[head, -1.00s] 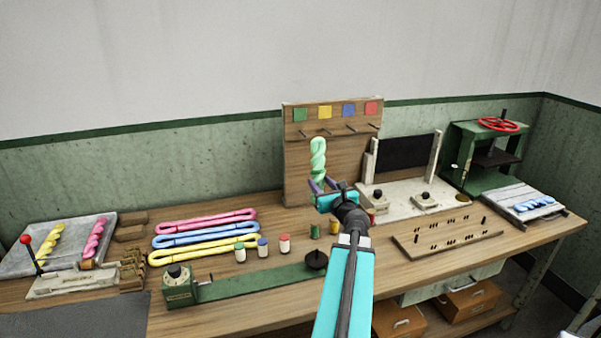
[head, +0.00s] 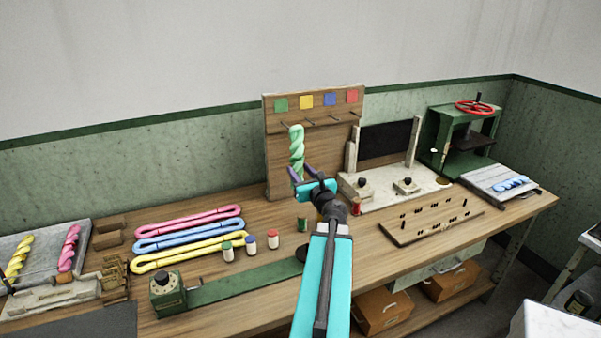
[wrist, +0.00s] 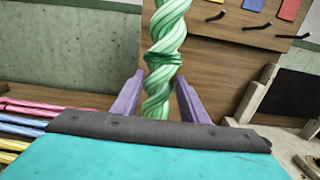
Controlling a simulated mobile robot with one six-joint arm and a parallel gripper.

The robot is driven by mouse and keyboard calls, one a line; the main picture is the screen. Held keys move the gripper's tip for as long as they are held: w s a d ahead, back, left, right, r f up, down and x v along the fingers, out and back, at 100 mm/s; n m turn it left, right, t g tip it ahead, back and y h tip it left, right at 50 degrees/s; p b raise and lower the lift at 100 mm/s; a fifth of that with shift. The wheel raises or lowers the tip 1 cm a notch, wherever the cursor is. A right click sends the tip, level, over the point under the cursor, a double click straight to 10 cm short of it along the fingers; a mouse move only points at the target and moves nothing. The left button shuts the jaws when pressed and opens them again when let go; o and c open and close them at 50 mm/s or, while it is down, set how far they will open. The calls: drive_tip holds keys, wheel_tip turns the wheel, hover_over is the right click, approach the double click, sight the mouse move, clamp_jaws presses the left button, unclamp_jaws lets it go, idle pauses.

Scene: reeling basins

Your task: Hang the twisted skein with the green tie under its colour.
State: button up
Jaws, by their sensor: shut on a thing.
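A twisted green skein (head: 297,150) stands upright in my gripper (head: 302,177), in front of the wooden peg board (head: 282,185). In the wrist view the skein (wrist: 165,45) rises between the two purple fingers of my gripper (wrist: 158,98), which are shut on its lower part. The board carries green (head: 281,105), yellow (head: 306,102), blue (head: 330,99) and red (head: 352,96) squares, with a row of dark pegs (head: 334,117) below. The skein's top is near the left end of the row.
Pink, blue and yellow loose skeins (head: 190,237) lie on the bench left of my arm. Small thread spools (head: 250,243) stand near them. A white stand with a black panel (head: 385,143) is right of the board, and a green press (head: 465,140) is beyond it.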

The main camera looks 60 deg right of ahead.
drive_tip(key=shift+w+d, duration=0.15)
drive_tip(key=shift+w, duration=0.05)
drive_tip(key=f+b+x, duration=0.1)
drive_tip(key=x, duration=1)
drive_tip(key=shift+f, duration=0.35)
idle(2.0)
drive_tip(key=shift+w+d, duration=0.1)
drive_tip(key=shift+w, duration=0.05)
idle(0.6)
drive_tip(key=o, duration=1.1)
drive_tip(key=shift+o, duration=0.2)
drive_tip(key=shift+b+v, duration=1.8)
drive_tip(key=shift+v, duration=5.1)
